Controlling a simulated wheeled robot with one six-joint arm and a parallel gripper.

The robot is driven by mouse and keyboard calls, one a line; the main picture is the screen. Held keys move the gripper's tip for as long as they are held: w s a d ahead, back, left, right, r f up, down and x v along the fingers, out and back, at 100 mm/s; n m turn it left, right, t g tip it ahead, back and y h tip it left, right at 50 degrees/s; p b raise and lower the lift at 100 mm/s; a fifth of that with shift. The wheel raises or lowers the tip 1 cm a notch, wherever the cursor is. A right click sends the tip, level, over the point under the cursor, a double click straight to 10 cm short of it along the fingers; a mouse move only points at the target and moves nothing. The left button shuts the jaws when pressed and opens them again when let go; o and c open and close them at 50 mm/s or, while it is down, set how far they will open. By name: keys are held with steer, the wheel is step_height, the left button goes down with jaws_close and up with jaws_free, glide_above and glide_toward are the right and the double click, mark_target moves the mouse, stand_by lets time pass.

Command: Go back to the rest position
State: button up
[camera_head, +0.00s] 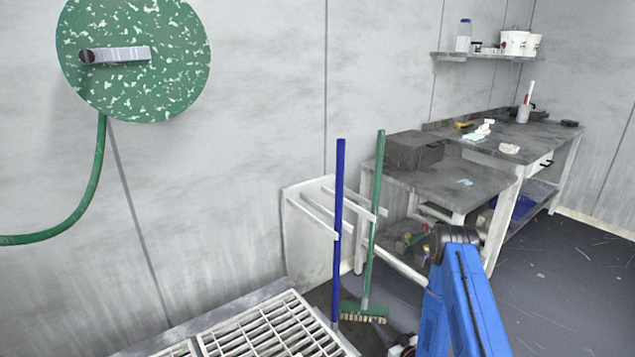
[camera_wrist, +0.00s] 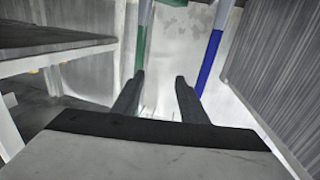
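My gripper (camera_wrist: 159,84) shows in the wrist view as two dark fingers, apart, with nothing between them. Beyond the fingertips are a green handle (camera_wrist: 143,45) at the left and a blue handle (camera_wrist: 211,62) at the right. The fingers look clear of both, though the exact distance cannot be told. In the head view my blue arm rises at the lower right and bends at a dark joint. The gripper itself cannot be made out there.
A green broom (camera_head: 374,220) and a blue-handled tool (camera_head: 338,220) stand near a white rack (camera_head: 304,245). A grey workbench (camera_head: 455,184) is behind my arm. A white grating (camera_head: 262,330) lies at the bottom. A green hose reel (camera_head: 180,85) hangs on the wall. Floor at right is open.

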steer(key=w+d+r+g+h, duration=0.15)
steer(key=w+r, duration=0.25)
steer(key=r, duration=0.6)
steer(key=w+d+r+g+h, duration=0.1)
steer(key=w+r+g+h, duration=0.15)
steer(key=r, duration=0.75)
steer(key=s+d+r+h, duration=0.1)
steer(key=s+r, duration=0.2)
steer(key=r, duration=0.3)
steer(key=s+d+r+m+g+h, duration=0.1)
steer(key=s+r, duration=0.1)
steer(key=r, duration=0.4)
steer(key=s+d+r+h, duration=0.1)
steer(key=s+r, duration=0.2)
steer(key=r, duration=0.3)
steer(key=s+r+m+g+h, duration=0.1)
steer(key=s+r+g, duration=0.1)
steer(key=s+r, duration=0.55)
steer(key=s+r+m+g, duration=0.1)
steer(key=s+r, duration=0.4)
steer(key=s, duration=0.5)
steer(key=s+a+r+m+g, duration=0.1)
steer(key=s, duration=1.3)
steer(key=s+a+r+m+g, duration=0.1)
steer(key=s+r+g, duration=0.1)
steer(key=s, duration=1.2)
steer(key=shift+a, duration=0.4)
steer(key=shift+s, duration=0.1)
